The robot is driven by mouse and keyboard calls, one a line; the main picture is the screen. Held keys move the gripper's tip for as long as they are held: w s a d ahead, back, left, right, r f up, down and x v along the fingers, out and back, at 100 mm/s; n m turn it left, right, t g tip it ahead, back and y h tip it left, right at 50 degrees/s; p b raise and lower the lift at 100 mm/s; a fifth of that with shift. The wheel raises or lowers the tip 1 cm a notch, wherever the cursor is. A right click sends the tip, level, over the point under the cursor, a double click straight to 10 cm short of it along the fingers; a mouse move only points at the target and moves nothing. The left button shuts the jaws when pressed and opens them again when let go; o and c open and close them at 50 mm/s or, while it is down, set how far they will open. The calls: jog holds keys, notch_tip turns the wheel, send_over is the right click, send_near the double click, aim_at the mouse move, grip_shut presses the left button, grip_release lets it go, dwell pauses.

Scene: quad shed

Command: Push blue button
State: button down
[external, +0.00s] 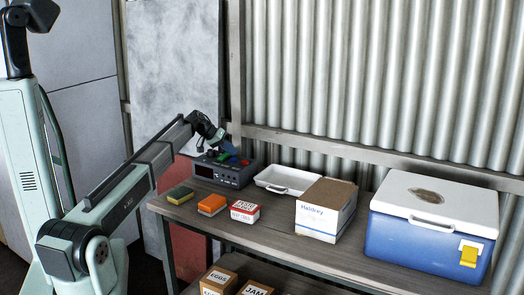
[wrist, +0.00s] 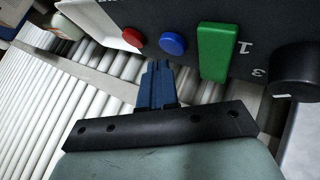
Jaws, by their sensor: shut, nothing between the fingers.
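The blue button (wrist: 172,44) is a round cap on the dark top of a control box, seen near the top middle of the wrist view. In the external view the control box (external: 232,179) stands at the left end of the bench. My gripper (wrist: 158,66) is shut with nothing in it. Its blue fingertips appear just below the blue button in the wrist view; I cannot tell if they touch it. In the external view my gripper (external: 229,147) is over the box, and the blue button cannot be made out clearly there.
Beside the blue button are a red button (wrist: 133,38), a green switch (wrist: 213,50) and a black knob (wrist: 294,70).

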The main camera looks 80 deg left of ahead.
aim_at(231, 159)
notch_tip(231, 159, up, 6)
dwell(0.9)
jog(key=shift+w, duration=0.1)
